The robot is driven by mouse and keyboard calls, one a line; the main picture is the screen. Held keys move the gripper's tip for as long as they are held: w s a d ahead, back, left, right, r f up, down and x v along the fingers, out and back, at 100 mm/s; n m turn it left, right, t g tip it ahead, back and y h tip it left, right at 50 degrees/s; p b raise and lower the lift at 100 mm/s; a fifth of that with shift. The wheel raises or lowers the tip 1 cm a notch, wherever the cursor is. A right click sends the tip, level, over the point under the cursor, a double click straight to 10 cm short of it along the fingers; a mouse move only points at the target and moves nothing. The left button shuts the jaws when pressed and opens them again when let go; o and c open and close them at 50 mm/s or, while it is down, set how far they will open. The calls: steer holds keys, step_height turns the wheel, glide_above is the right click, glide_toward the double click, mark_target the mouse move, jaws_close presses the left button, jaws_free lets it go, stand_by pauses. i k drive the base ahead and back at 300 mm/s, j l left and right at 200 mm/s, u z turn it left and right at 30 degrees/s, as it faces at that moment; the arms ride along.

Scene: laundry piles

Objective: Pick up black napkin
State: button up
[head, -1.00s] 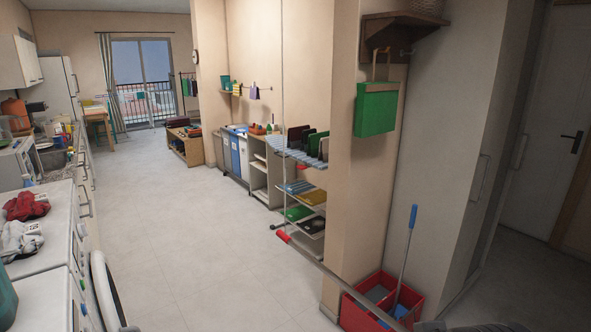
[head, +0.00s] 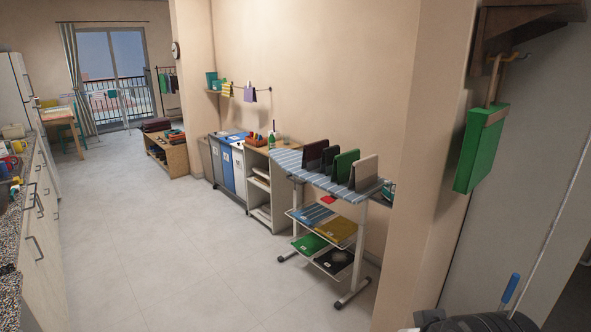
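A flat black cloth (head: 333,261) lies on the lowest shelf of a wheeled rack, beside a green cloth (head: 309,244); it looks like the black napkin. Dark folded cloths (head: 314,154) also stand upright on the rack's striped top (head: 289,161), next to a green one (head: 345,164) and a beige one (head: 364,172). A dark part of my arm shows at the bottom right edge, well apart from the rack. My gripper's fingers are not visible.
Open tiled floor (head: 190,270) lies left of and in front of the rack. Kitchen counters (head: 35,215) run along the left. Bins (head: 238,167) and a shelf unit stand behind the rack. A wall corner (head: 425,170) and a blue-handled pole (head: 510,288) are on the right.

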mark_target(329, 154)
steer(key=i+j, duration=0.2)
steer(key=i, duration=0.3)
steer(key=i+j+z, duration=0.1)
steer(key=i+j, duration=0.15)
steer(key=i, duration=0.3)
steer(key=i+j, duration=0.25)
steer(key=i, duration=0.25)
steer(key=i+j, duration=0.1)
steer(key=i, duration=0.35)
steer(key=i+j+z, duration=0.15)
steer(key=i, duration=0.35)
steer(key=i+j, duration=0.1)
steer(key=i, duration=0.35)
steer(key=i+j+z, duration=0.15)
steer(key=i, duration=0.3)
steer(key=i+j, duration=0.2)
steer(key=i, duration=0.25)
steer(key=i+j+z, duration=0.15)
steer(key=i, duration=0.3)
steer(key=j, duration=0.05)
